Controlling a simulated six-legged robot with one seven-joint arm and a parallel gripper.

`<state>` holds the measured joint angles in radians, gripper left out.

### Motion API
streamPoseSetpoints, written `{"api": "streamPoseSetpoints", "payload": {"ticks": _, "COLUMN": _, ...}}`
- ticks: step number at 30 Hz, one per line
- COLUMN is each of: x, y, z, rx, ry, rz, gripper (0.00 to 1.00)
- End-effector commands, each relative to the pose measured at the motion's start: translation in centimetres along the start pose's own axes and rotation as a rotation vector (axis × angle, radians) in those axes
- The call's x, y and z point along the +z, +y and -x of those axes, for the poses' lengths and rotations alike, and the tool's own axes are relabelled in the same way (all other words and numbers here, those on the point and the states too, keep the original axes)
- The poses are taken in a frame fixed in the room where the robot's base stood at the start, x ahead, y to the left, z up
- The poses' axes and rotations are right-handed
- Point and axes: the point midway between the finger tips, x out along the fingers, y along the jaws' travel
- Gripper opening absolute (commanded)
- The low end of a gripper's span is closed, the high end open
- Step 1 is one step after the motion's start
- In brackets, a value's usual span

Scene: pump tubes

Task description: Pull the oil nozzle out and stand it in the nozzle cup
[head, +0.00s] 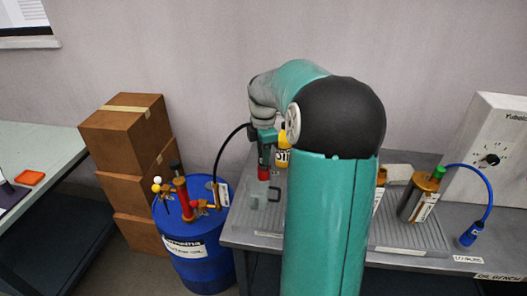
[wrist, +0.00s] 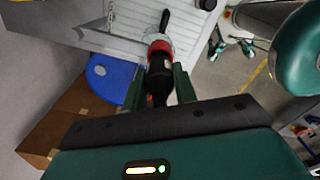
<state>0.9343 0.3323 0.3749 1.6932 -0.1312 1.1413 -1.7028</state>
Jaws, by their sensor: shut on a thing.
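My gripper (head: 264,143) is shut on the oil nozzle, which has a red collar (head: 263,168) and hangs roughly upright above the grey bench. In the wrist view, my gripper (wrist: 158,88) has a finger on each side of the nozzle's black body (wrist: 159,72). The red collar and a dark tip lie beyond the fingers. A black hose (head: 221,150) arcs from the blue drum (head: 190,262) up to my gripper. A small grey block-like holder (head: 259,196), which looks like the nozzle cup, stands on the bench just below the nozzle. I cannot tell whether they touch.
A yellow container (head: 283,158) stands close behind the nozzle. Cardboard boxes (head: 130,135) are stacked left of the drum. A metal cylinder with a green cap (head: 420,200), a blue hose end (head: 471,235) and a white control box (head: 495,150) are at the right. My arm hides the bench's middle.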

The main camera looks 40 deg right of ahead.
Motion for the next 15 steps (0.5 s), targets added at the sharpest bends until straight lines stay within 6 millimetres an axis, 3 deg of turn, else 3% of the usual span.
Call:
{"api": "streamPoseSetpoints", "payload": {"ticks": 11, "x": 0.01, "y": 0.00, "z": -0.87, "rx": 0.000, "ry": 0.000, "rz": 0.000, "gripper": 0.00}}
{"api": "streamPoseSetpoints", "payload": {"ticks": 12, "x": 0.01, "y": 0.00, "z": -0.92, "rx": 0.000, "ry": 0.000, "rz": 0.000, "gripper": 0.30}}
{"api": "streamPoseSetpoints", "payload": {"ticks": 15, "x": 0.02, "y": 0.00, "z": -0.88, "rx": 0.001, "ry": 0.000, "rz": 0.000, "gripper": 0.50}}
